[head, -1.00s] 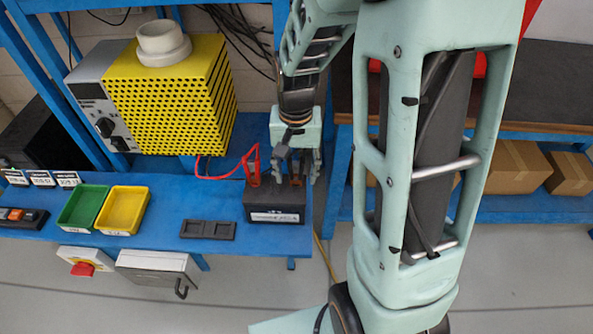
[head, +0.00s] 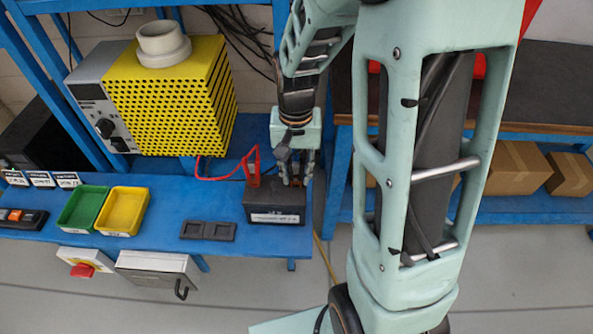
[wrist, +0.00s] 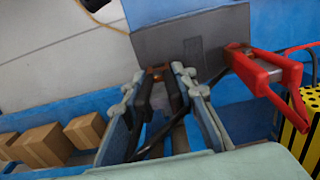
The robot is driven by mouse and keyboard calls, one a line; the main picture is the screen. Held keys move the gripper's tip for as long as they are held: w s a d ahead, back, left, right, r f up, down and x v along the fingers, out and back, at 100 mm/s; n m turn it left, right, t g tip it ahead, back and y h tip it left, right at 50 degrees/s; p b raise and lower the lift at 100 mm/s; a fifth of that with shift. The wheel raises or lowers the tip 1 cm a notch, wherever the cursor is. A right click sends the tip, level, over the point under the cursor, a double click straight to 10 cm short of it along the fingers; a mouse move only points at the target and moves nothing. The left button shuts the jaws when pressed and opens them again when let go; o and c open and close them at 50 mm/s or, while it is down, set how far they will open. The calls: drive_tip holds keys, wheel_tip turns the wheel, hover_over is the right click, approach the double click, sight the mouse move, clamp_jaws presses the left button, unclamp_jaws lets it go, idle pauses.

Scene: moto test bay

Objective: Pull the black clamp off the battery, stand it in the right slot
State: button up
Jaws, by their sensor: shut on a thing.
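The black battery (head: 275,206) stands at the right end of the blue bench; its top also shows in the wrist view (wrist: 178,38). My gripper (head: 295,180) is over the battery's right part, pointing down. In the wrist view my gripper (wrist: 158,82) is shut on the black clamp (wrist: 159,98), whose copper-brown jaws sit at the battery's edge. The clamp is mostly hidden in the head view. A red clamp (head: 253,167) is on the battery to the left, also in the wrist view (wrist: 265,72). The dark two-slot holder (head: 208,230) lies left of the battery and looks empty.
Yellow (head: 122,211) and green (head: 83,209) trays sit left of the holder. A yellow perforated box (head: 175,100) stands behind. The red cable runs close to the battery. Bench surface between holder and trays is clear.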

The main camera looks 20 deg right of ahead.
sight(296, 160)
clamp_jaws()
drive_tip(key=shift+r, duration=0.15)
drive_tip(key=shift+r+p, duration=2.3)
drive_tip(key=shift+r, duration=0.6)
drive_tip(key=shift+r, duration=0.1)
drive_tip(key=shift+r+p, duration=1.95)
drive_tip(key=shift+r, duration=0.45)
drive_tip(key=shift+s, duration=0.1)
